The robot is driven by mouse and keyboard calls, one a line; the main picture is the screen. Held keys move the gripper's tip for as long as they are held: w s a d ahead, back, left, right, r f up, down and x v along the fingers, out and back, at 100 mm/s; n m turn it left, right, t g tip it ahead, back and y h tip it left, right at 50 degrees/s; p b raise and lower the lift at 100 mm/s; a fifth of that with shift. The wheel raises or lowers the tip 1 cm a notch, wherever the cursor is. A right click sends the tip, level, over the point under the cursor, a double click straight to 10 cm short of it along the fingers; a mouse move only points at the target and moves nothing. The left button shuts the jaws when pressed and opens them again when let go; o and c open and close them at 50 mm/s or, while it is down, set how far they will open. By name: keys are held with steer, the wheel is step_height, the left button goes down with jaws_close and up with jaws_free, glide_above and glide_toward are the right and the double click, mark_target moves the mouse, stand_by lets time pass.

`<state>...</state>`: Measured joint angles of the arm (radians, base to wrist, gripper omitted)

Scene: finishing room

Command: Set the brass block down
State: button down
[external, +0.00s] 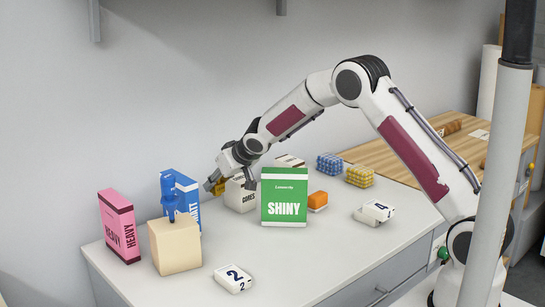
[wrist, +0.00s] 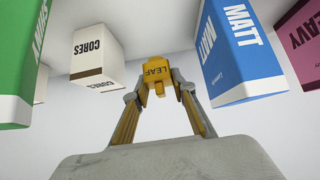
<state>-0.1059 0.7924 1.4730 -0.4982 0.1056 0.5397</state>
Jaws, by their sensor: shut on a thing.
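The brass block is a small yellow-gold piece marked LEAF, held between my fingertips in the wrist view (wrist: 154,70). My gripper (wrist: 157,88) is shut on it, with a finger on each side. In the external view my gripper (external: 219,181) hangs at the back of the white table (external: 330,245), between the blue box and the white CORES box. The block (external: 217,188) shows there as a small yellow patch, partly hidden by the fingers. It looks raised above the tabletop, but I cannot tell its exact height.
The CORES box (external: 239,198) and green SHINY box (external: 284,199) stand right of my gripper. The blue MATT box (external: 188,194), pink HEAVY box (external: 119,228) and cream block (external: 176,246) stand left. The number 2 piece (external: 233,279) lies in front. The front middle is clear.

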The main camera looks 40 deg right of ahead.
steer(key=shift+h, duration=0.3)
steer(key=shift+w+a+r, duration=0.25)
steer(key=shift+w+a, duration=0.1)
steer(key=shift+w, duration=0.4)
steer(key=shift+w+a+r, duration=0.2)
steer(key=shift+w+a, duration=0.15)
steer(key=shift+w, duration=0.4)
steer(key=shift+w+a+r, duration=0.25)
steer(key=shift+w+a, duration=0.1)
steer(key=shift+w, duration=0.4)
steer(key=shift+f, duration=2.95)
steer(key=shift+f, duration=0.1)
steer(key=shift+f, duration=1.95)
steer(key=shift+f, duration=0.15)
steer(key=c, duration=1.7)
jaws_free()
